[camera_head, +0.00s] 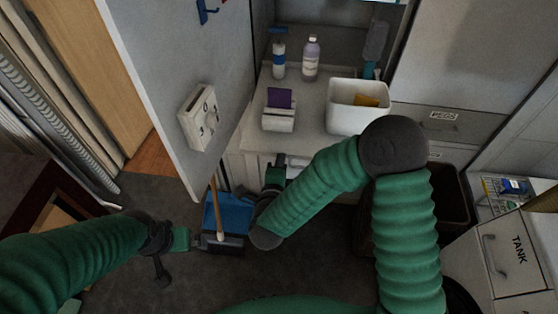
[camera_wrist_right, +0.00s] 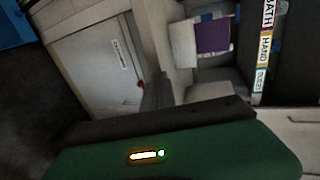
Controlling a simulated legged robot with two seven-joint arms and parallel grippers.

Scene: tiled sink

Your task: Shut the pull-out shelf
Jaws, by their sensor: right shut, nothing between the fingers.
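The pull-out shelf appears to be the pale surface (camera_head: 312,132) at the back centre in the head view, with several items on it. Which part slides is not clear. My right gripper (camera_head: 276,172) is shut and empty, just below and in front of the shelf's front edge. Contact cannot be made out. In the right wrist view, my green gripper body fills the bottom and a dark finger (camera_wrist_right: 158,92) points at pale cabinet fronts. My left gripper (camera_head: 220,243) is low at the centre-left, overlapping a blue dustpan-like thing (camera_head: 228,212); its jaw opening is unclear.
On the shelf are a white bin (camera_head: 352,118), a lilac bottle (camera_head: 311,58), a blue-and-white bottle (camera_head: 279,60) and a box with purple contents (camera_head: 279,98). An open grey door (camera_head: 185,60) stands left. A dark bin (camera_head: 449,195) is right of my right arm.

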